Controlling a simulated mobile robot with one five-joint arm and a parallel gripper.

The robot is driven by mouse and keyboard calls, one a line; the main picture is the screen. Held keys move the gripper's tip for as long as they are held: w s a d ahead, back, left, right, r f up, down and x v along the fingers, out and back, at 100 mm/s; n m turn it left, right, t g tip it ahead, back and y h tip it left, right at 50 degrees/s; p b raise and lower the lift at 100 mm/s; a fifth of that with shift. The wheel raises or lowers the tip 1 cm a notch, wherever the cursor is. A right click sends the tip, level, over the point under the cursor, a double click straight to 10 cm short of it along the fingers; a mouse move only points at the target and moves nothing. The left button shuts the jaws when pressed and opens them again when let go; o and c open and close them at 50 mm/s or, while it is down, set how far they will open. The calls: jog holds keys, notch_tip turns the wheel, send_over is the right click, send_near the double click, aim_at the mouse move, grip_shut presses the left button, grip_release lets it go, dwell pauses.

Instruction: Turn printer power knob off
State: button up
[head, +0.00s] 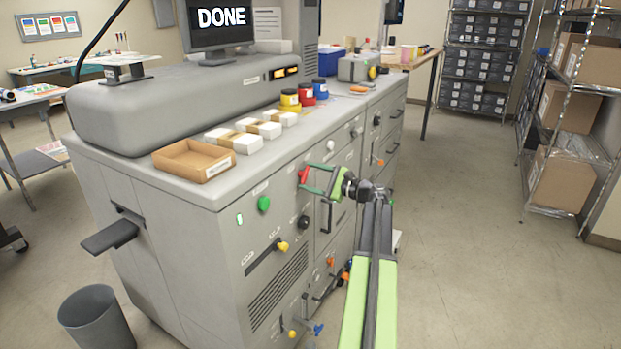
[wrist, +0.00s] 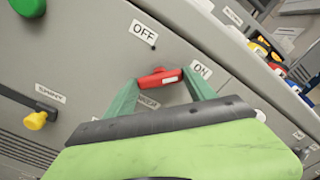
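The red power knob (head: 303,174) is on the upper front panel of the long grey printer (head: 190,240). In the wrist view the red knob (wrist: 160,77) lies between an OFF label (wrist: 143,31) at upper left and an ON label (wrist: 201,70) at right. Its bar runs nearly level in that view, with its right end toward ON. My gripper (head: 306,176) has its two green fingertips at opposite ends of the bar, seemingly touching both. In the wrist view my gripper (wrist: 162,80) spans the bar; a label below is partly hidden.
A green button (head: 264,203), a yellow knob (head: 282,246) and a black knob (head: 304,222) are nearby on the same panel. A monitor (head: 218,18) reads DONE. A cardboard tray (head: 194,160) sits on top. Open floor lies right, before shelves with boxes (head: 562,180).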

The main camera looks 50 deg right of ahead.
jog(key=c, duration=0.7)
jog(key=shift+n, duration=0.3)
jog(key=n, duration=0.3)
jog(key=shift+n, duration=0.4)
jog(key=n, duration=0.9)
jog(key=shift+n, duration=2.2)
jog(key=o, duration=1.4)
